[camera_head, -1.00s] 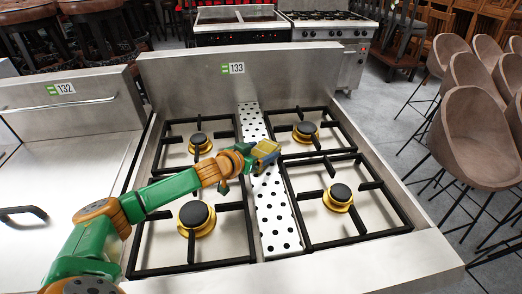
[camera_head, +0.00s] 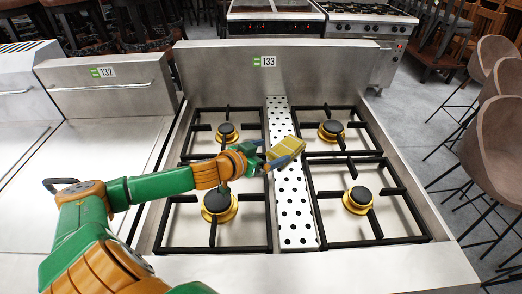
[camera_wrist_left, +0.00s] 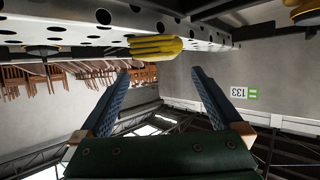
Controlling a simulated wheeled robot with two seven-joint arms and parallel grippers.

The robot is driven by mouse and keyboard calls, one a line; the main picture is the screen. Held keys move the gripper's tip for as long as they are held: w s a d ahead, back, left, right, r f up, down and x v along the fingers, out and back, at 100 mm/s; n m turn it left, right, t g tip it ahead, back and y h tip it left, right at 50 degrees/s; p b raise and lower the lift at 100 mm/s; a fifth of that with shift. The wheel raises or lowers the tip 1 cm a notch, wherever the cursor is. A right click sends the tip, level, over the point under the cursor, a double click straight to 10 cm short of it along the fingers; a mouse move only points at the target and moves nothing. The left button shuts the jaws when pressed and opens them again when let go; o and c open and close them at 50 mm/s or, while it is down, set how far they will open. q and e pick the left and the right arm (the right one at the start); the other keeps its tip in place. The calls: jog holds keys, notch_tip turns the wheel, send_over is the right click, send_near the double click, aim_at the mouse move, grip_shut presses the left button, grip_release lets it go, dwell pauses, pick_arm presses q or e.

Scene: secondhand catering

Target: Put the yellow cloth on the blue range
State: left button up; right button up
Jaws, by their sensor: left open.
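The yellow cloth (camera_head: 290,146) is a small folded bundle on the white perforated strip (camera_head: 293,205) between the burners of a steel range marked 133 (camera_head: 330,58). In the left wrist view, which is upside down, the cloth (camera_wrist_left: 155,47) rests against the strip. My left gripper (camera_head: 272,153) is at the cloth in the head view. In the wrist view its blue fingers (camera_wrist_left: 160,95) are spread with nothing between them, and the cloth shows beyond their tips. No blue on the range shows. My right gripper is out of view.
Black pan grates and burners (camera_head: 218,203) flank the strip on both sides. The back panel rises behind. A flat steel unit marked 132 (camera_head: 100,120) stands to the left. Brown stools (camera_head: 490,150) stand to the right, past some open floor.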

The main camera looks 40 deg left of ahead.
pick_arm(q)
jog(key=shift+p+v, duration=0.65)
jog(key=shift+v, duration=0.55)
jog(key=shift+p+v, duration=0.55)
jog(key=shift+v, duration=0.4)
